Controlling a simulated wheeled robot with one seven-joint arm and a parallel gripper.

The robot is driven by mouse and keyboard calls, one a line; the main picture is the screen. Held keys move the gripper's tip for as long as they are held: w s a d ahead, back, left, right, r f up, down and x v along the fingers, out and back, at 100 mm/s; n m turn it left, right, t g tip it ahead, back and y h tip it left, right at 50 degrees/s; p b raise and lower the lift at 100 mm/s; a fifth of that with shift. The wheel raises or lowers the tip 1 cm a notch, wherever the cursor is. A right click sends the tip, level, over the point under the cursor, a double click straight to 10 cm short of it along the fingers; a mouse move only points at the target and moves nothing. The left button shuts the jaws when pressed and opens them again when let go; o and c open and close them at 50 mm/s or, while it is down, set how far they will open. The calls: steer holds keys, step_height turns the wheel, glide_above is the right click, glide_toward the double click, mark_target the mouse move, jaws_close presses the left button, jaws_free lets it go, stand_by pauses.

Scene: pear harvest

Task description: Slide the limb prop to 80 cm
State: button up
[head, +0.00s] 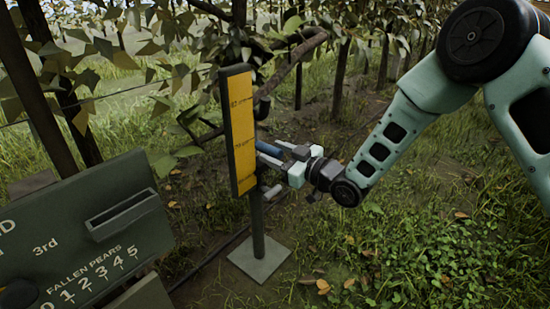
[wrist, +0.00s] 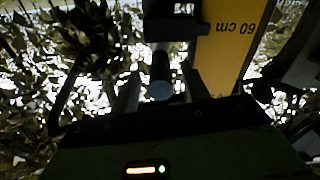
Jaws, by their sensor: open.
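The limb prop stands upright, with a dark post (head: 257,222) on a square base plate (head: 260,258) and a yellow scale board (head: 242,135). A blue handle (head: 268,149) sticks out beside the board. My gripper (head: 278,160) is at the right of the board, at the handle's height. In the wrist view my gripper (wrist: 160,92) has its fingers apart on either side of the round handle end (wrist: 160,90), with gaps visible. The board (wrist: 225,45) reads an upside-down "60 cm" there. I cannot tell the exact height of the slider on the scale.
A dark green sign (head: 85,235) with a slot and "FALLEN PEARS" numbers stands at the lower left. Leafy branches (head: 150,45) and a bare limb (head: 290,65) hang around the prop's top. Grass right of the base is open.

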steer(key=shift+w+a, duration=0.2)
steer(key=shift+a, duration=0.05)
jaws_close()
step_height(320, 180, up, 21)
steer(key=p, duration=1.3)
jaws_free()
steer(key=shift+f, duration=0.15)
steer(key=p+v, duration=0.3)
steer(key=v, duration=1.4)
steer(key=shift+d, duration=0.2)
